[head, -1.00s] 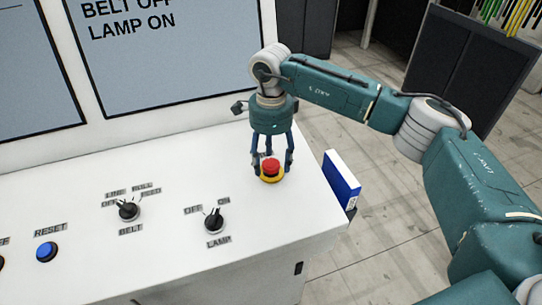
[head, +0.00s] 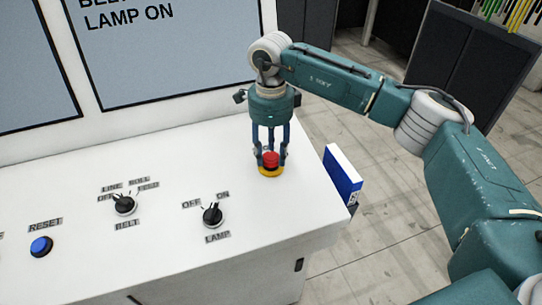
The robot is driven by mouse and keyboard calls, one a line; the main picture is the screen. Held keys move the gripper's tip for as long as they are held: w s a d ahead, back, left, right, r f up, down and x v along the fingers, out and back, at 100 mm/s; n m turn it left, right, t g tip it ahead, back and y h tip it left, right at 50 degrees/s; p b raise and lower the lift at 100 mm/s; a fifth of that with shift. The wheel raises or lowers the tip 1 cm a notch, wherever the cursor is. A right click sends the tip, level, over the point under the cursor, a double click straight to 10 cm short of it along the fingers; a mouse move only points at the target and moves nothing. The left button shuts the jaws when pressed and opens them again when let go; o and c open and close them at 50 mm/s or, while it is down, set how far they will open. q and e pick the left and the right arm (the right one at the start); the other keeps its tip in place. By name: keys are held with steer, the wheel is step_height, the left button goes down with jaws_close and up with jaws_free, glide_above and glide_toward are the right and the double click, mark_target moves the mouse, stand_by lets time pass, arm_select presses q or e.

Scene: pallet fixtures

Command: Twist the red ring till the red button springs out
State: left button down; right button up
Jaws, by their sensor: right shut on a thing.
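The red button (head: 271,158) sits on a yellow base (head: 270,171) near the right end of the white console top. The red ring cannot be told apart from the button at this size. My right gripper (head: 270,157) points down over it from behind, its fingers on either side of the red part and shut on it. The fingertips are partly hidden behind the button. My left gripper is not in view.
The white console (head: 160,255) carries a lamp switch (head: 213,214), a belt switch (head: 124,204) and a blue reset button (head: 41,246) to the left. A blue and white binder (head: 342,175) stands at its right edge. Screens (head: 175,50) rise behind.

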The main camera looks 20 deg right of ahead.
steer(key=shift+f+m+b, duration=0.1)
steer(key=shift+m+b, duration=0.8)
steer(key=shift+m, duration=0.2)
steer(key=shift+m+b, duration=0.65)
steer(key=shift+m, duration=0.25)
steer(key=o, duration=1.2)
steer(key=shift+c, duration=0.2)
